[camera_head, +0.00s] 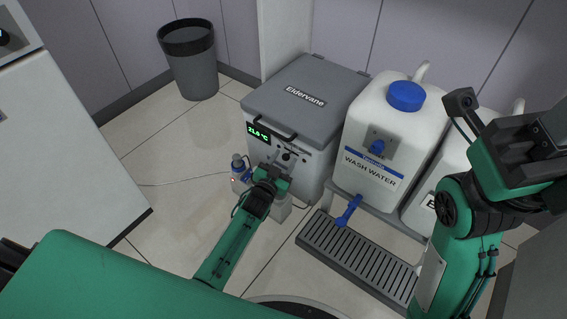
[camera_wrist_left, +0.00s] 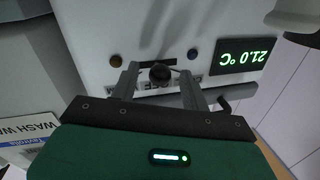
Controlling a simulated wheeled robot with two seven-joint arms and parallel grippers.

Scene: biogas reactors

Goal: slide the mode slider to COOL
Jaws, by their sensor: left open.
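The grey-lidded Eldervane box (camera_head: 305,95) stands on the floor with its front panel facing me. Its green display (camera_head: 258,134) reads 21.0 °C; the display (camera_wrist_left: 245,55) is upside down in the left wrist view. The mode slider's black knob (camera_wrist_left: 160,72) sits on a dark slot in the panel. My left gripper (camera_head: 276,172) is at the panel; in the left wrist view its open fingers (camera_wrist_left: 159,77) are on either side of the knob. Contact cannot be told. The lettering beside the slot is partly hidden by the fingers. My right gripper (camera_head: 535,150) is at the right, away from the box.
A white wash water tank (camera_head: 385,135) with a blue cap and tap stands right of the box, above a drain grate (camera_head: 350,258). A grey bin (camera_head: 191,65) stands behind left. Floor at left is clear.

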